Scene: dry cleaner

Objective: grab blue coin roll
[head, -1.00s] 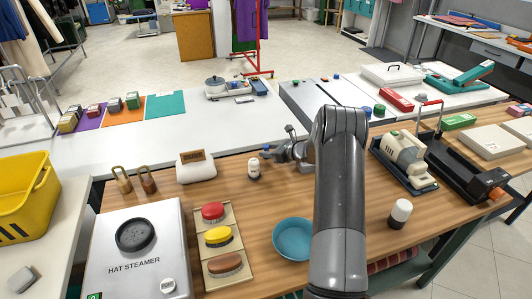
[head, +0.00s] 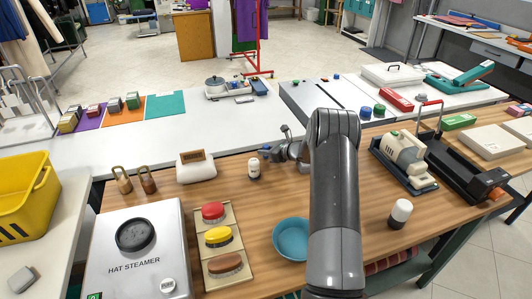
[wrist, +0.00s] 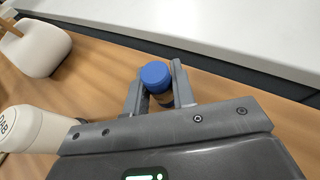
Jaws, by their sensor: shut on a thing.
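The blue coin roll (wrist: 156,76) stands between my fingers in the wrist view, its round blue top facing the camera and a darker body below. My gripper (wrist: 158,92) is shut on it, one finger on each side. In the head view, my gripper (head: 270,153) is at the far edge of the wooden table, and only a small bit of blue shows at its tips. I cannot tell whether the roll touches the table.
A white bottle (head: 254,169) stands just left of my gripper. A blue bowl (head: 293,239) is nearer. A long white counter (head: 130,141) runs behind the wooden table.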

